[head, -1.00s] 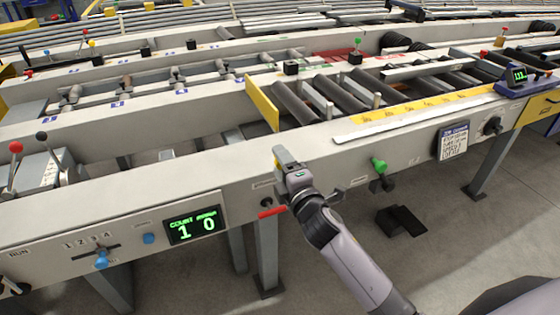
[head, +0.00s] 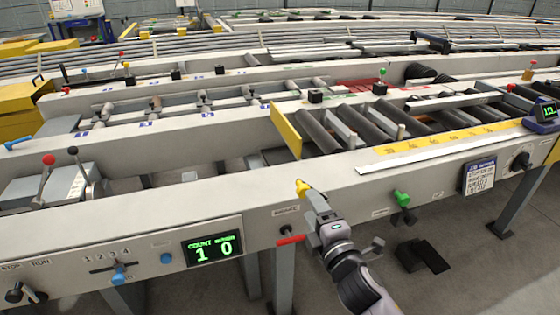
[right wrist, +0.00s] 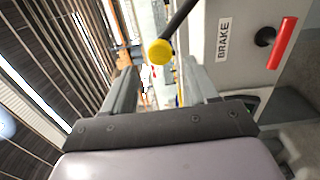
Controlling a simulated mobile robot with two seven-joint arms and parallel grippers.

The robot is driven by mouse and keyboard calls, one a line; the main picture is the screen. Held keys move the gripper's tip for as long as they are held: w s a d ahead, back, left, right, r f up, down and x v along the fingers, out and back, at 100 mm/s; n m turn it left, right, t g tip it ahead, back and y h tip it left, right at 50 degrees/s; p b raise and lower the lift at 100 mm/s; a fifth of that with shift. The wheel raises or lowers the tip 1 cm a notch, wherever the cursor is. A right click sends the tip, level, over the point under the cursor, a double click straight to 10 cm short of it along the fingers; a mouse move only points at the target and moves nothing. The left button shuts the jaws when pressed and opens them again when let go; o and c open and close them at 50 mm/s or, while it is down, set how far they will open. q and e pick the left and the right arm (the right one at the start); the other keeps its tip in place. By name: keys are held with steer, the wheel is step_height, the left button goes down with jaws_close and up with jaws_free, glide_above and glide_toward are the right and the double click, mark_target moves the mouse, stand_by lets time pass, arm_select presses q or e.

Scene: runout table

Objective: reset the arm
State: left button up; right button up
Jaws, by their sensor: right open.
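My right gripper (head: 312,202) is open and empty at the front face of the near rail. A yellow knob (head: 301,186) shows just beyond its fingertips. In the right wrist view the round yellow knob (right wrist: 160,52) sits on a dark rod, in line with the gap between the spread fingers (right wrist: 160,88); the fingers are not closed on it. The lever's base is hidden. A red handle (head: 290,240) is below and left of the gripper, beside a BRAKE label (right wrist: 224,40). My left gripper is not in view.
A green counter display (head: 213,249) reads 1 0. A green knob (head: 402,198) projects from the rail right of the gripper. A yellow plate (head: 286,131) stands across the rollers behind. Red and black levers (head: 48,160) rise at left.

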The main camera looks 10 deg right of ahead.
steer(key=s+f+m+g+p, duration=0.2)
steer(key=s+f+m+g, duration=0.1)
steer(key=s+f+m, duration=0.5)
steer(key=s+d+f+m+g+y+p, duration=0.1)
steer(key=s+f+m+g, duration=0.3)
steer(key=s+f+m, duration=0.4)
steer(key=s+m+p, duration=0.1)
steer(key=s, duration=0.6)
steer(key=shift+d+f+g, duration=0.15)
steer(key=shift+g, duration=0.15)
steer(key=shift+w, duration=0.1)
